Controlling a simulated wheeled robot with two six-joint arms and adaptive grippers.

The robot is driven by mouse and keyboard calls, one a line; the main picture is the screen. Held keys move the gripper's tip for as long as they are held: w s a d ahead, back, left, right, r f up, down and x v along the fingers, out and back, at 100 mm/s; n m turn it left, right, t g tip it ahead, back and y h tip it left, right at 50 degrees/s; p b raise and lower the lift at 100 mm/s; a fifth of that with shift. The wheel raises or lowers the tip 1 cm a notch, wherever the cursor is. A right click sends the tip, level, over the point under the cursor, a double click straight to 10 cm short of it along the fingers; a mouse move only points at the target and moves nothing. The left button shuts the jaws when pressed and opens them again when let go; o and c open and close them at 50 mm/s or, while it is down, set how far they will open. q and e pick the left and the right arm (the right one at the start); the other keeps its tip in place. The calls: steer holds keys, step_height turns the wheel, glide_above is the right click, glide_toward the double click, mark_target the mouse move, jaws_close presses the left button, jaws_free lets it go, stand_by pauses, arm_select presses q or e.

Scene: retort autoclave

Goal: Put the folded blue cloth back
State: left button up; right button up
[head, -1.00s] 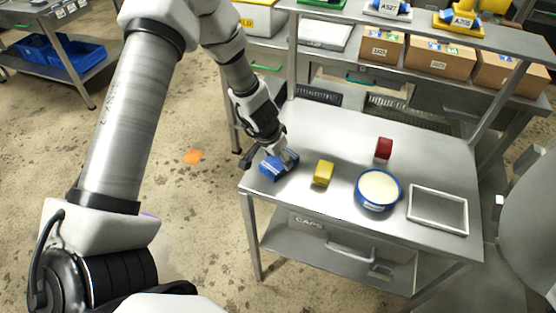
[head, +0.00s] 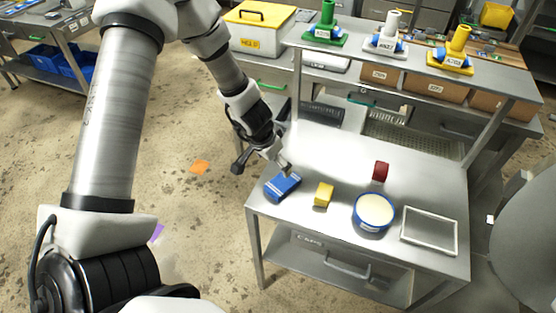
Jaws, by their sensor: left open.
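The folded blue cloth (head: 282,187) lies on the metal table (head: 335,150) near its left edge, with pale stripes on its top. My left gripper (head: 263,167) is open and empty just above and behind the cloth, with one dark finger out to the left and a grey one near the cloth's far edge. A small gap seems to show between gripper and cloth. My right gripper is not in view.
On the table, a yellow block (head: 324,195), a red block (head: 380,171), a blue-rimmed round tub (head: 373,213) and a white rectangular frame (head: 429,232) stand right of the cloth. A shelf (head: 400,60) with colored fittings rises behind. The table's back middle is clear.

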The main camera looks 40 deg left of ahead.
arm_select(q)
steer(key=s+d+f+g, duration=0.1)
steer(key=s+d+f, duration=0.2)
steer(key=s+f, duration=0.2)
steer(key=s+d+f+n+g, duration=0.1)
steer(key=s+d+f, duration=0.2)
steer(key=s, duration=0.8)
steer(key=s+d+f+n+g, duration=0.1)
steer(key=s+d+f, duration=0.2)
steer(key=s+f, duration=0.3)
steer(key=shift+s+f+y, duration=0.3)
steer(key=shift+s+f, duration=0.1)
steer(key=shift+s, duration=0.75)
step_height(320, 180, down, 5)
steer(key=b, duration=0.5)
steer(key=shift+w+r, duration=0.1)
steer(key=shift+w, duration=0.05)
